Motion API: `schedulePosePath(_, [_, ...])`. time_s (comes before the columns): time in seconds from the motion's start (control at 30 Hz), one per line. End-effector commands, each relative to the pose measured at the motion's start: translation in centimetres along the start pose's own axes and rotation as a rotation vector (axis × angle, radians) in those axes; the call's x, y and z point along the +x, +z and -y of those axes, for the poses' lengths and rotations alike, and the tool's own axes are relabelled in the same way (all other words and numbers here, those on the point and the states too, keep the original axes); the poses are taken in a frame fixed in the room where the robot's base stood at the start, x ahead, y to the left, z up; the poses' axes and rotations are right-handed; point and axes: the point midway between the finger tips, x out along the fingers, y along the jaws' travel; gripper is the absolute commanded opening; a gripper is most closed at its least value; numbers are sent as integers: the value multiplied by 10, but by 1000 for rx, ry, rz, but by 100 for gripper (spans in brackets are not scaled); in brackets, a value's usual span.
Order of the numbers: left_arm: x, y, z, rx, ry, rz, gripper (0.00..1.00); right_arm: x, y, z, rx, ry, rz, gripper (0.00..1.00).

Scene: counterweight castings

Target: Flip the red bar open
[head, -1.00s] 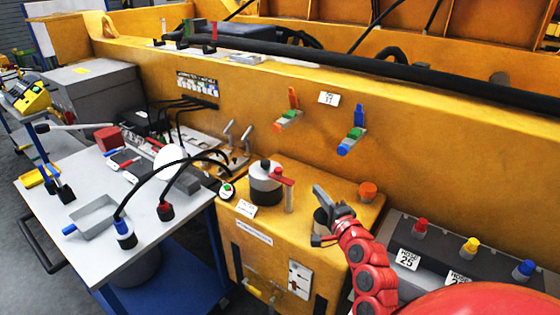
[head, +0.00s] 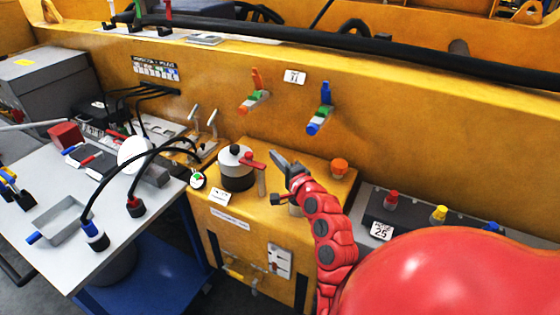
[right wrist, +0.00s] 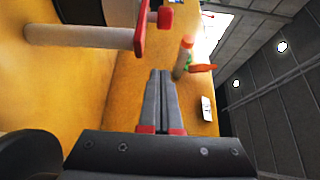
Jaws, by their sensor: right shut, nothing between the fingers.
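The red bar (head: 254,161) reaches from the top of a white and dark cylinder (head: 237,175) out over a pale upright post (head: 261,184) on the yellow cabinet. In the right wrist view the red bar (right wrist: 140,27) is at the upper left, at the end of the pale post (right wrist: 80,36). My right gripper (head: 277,157) is just right of the bar in the head view. Its fingers (right wrist: 161,74) are shut and empty, pointing past the bar with a visible gap. My left gripper is not in view.
On the yellow wall above are a valve with an orange handle (head: 257,80) and one with a blue handle (head: 326,93). An orange knob (head: 339,168) stands right of my gripper. A cluttered grey table (head: 60,265) is at the left. A dark box (head: 405,212) with coloured knobs is at the right.

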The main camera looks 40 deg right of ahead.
Motion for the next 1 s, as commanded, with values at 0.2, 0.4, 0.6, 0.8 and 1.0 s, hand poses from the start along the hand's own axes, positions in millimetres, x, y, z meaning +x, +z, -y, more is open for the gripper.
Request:
schedulePosePath(0.2, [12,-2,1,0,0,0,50,40,1,2,0,1,4,0])
schedulePosePath(0.4, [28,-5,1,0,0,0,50,40,21,3,0,1,2,0])
schedulePosePath(0.6, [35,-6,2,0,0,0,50,34,36,1,0,2,2,0])
schedulePosePath(0.8, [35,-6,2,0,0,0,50,33,38,-1,0,2,1,0])
schedulePosePath(1.0, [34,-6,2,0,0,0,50,33,38,-1,0,1,1,0])
